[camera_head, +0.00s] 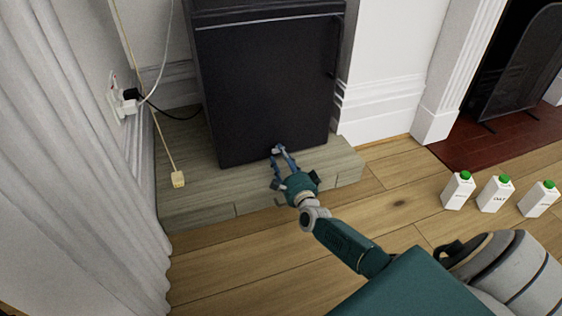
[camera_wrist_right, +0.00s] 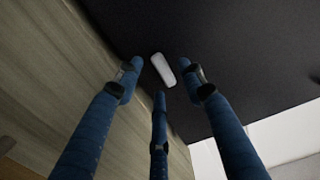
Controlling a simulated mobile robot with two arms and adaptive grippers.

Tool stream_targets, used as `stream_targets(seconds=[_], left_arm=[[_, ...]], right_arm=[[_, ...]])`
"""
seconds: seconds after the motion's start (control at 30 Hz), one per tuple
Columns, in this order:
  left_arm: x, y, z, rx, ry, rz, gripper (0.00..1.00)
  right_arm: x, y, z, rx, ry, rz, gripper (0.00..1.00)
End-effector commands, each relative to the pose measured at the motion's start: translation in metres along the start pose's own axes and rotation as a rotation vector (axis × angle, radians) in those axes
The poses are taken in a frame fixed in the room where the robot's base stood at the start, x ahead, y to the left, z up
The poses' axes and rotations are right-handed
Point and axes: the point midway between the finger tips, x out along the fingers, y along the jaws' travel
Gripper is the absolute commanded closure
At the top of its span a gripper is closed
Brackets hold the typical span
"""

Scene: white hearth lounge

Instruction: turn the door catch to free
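A dark door (camera_head: 270,90) fronts a black cabinet standing on a wooden plinth. The door catch (camera_wrist_right: 163,70) is a small white bar on the dark door face, tilted in the right wrist view. My right gripper (camera_head: 278,165) reaches the lower part of the door. In the right wrist view its blue fingers (camera_wrist_right: 163,88) are spread apart, with the catch between their tips. I cannot tell whether any finger touches it. In the head view the catch is mostly lost behind the fingertips. My left gripper is in neither view.
The wooden plinth (camera_head: 200,190) juts out below the door. A cord with a yellow pull (camera_head: 178,179) hangs at left, near a plugged socket (camera_head: 125,98) and a curtain (camera_head: 60,150). Three white cartons (camera_head: 495,194) stand on the floor at right.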

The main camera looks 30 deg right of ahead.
Motion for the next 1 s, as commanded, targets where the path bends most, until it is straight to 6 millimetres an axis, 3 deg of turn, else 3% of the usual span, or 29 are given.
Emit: stream_targets(seconds=[0.37,0.57,0.6,1.0], left_arm=[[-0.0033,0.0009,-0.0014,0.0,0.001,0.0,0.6],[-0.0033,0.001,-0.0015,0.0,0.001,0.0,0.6],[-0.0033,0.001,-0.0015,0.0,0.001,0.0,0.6],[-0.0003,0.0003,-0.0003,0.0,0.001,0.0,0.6]], right_arm=[[0.0071,-0.0008,-0.0002,-0.001,0.0,0.0,0.6],[0.0069,-0.0007,-0.0001,-0.001,0.0,0.0,0.98],[0.0069,-0.0007,-0.0001,-0.001,0.0,0.0,1.0],[0.0067,-0.001,0.0001,-0.064,0.0,0.001,1.0]])
